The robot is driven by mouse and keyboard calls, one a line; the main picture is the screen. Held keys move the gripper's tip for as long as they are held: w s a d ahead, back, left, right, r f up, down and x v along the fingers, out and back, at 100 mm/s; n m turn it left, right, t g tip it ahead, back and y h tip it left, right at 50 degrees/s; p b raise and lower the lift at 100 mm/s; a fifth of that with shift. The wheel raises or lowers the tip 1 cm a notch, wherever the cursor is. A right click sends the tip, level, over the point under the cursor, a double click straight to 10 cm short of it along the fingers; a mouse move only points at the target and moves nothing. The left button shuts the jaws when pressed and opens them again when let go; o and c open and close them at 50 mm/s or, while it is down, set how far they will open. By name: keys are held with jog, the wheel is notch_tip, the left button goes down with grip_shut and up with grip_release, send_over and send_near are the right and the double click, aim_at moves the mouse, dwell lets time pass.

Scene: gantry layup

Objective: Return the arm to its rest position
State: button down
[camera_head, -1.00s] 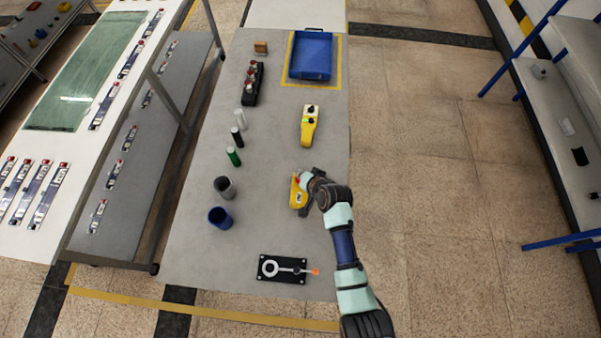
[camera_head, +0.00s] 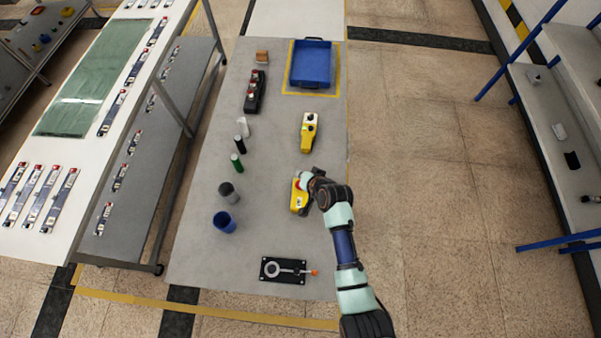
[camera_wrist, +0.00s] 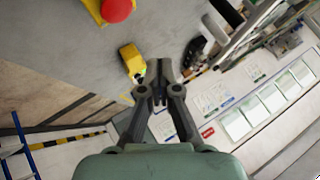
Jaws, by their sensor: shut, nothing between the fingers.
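My arm reaches up over the right edge of the grey table (camera_head: 275,230) in the head view. Its wrist end is above and beside a yellow box with a red button (camera_head: 298,203), partly covering it; the fingers are hard to make out there. In the wrist view my gripper (camera_wrist: 160,66) is shut and empty, its fingertips together. The yellow box's red button (camera_wrist: 117,10) shows at the top of that view, apart from the fingers. A second yellow device (camera_wrist: 130,57) appears beyond the fingertips; the head view shows it higher on the table (camera_head: 308,133).
A blue tray (camera_head: 310,62) stands at the table's far end. Several cylinders and cups, including a blue cup (camera_head: 224,222), line the left side. A black fixture plate (camera_head: 288,271) lies at the near end. Floor to the right is open up to a shelf (camera_head: 560,130).

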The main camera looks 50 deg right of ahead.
dwell(0.3)
jog(key=shift+r, duration=0.15)
jog(key=w+a+r+n+t+y, duration=0.25)
jog(key=a+r+n, duration=0.65)
jog(key=a+r, duration=1.45)
jog(key=s+a+r+n+t+p, duration=0.25)
jog(key=s+a+r, duration=0.4)
jog(key=r, duration=0.35)
notch_tip(320, 180, up, 11)
jog(key=g+p, duration=0.1)
jog(key=p, duration=0.9)
jog(key=shift+w+d+f+n, duration=0.15)
jog(key=shift+w+d+n, duration=0.05)
jog(key=shift+d+n, duration=0.15)
